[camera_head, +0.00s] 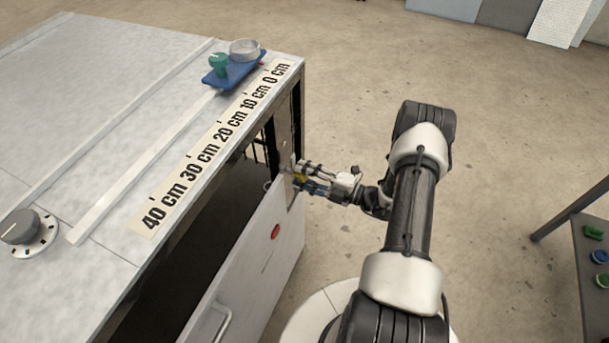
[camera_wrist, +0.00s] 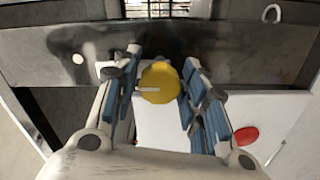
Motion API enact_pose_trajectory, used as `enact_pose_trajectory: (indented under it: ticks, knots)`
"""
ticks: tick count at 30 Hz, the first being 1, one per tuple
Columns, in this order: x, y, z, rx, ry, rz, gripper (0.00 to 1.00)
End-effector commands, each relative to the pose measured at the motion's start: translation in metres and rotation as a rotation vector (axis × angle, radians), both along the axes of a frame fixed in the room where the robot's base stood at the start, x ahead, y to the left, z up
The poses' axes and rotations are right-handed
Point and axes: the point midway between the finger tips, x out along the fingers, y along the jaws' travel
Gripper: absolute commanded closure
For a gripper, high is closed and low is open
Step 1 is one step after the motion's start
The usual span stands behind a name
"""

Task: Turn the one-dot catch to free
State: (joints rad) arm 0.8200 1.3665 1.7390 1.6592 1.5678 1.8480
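A round yellow knob (camera_wrist: 160,84) with a pale pointer line lying toward the left sits between my fingers in the wrist view. I cannot make out any dots by it, so I cannot tell if it is the one-dot catch. My gripper (camera_wrist: 160,78) has its blue-padded fingers on either side of the knob, with narrow gaps, so it looks open around it. In the head view my gripper (camera_head: 296,178) is at the upper end of the white front panel (camera_head: 262,262), with a bit of yellow between its fingers.
A red round spot (camera_head: 275,231) and a handle (camera_head: 222,322) are on the panel. A grey dial (camera_head: 22,228) is at left. A dark table (camera_head: 590,265) stands right.

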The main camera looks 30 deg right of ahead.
Motion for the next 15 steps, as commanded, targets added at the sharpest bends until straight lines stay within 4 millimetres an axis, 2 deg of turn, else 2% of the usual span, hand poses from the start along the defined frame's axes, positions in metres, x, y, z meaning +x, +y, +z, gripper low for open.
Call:
enact_pose_trajectory:
  ticks: [4,15]
  knots:
    - [0.0,0.0,0.0,-0.001,-0.001,0.0,0.48]
    - [-0.0026,-0.0029,-0.0001,-0.002,-0.001,-0.002,0.47]
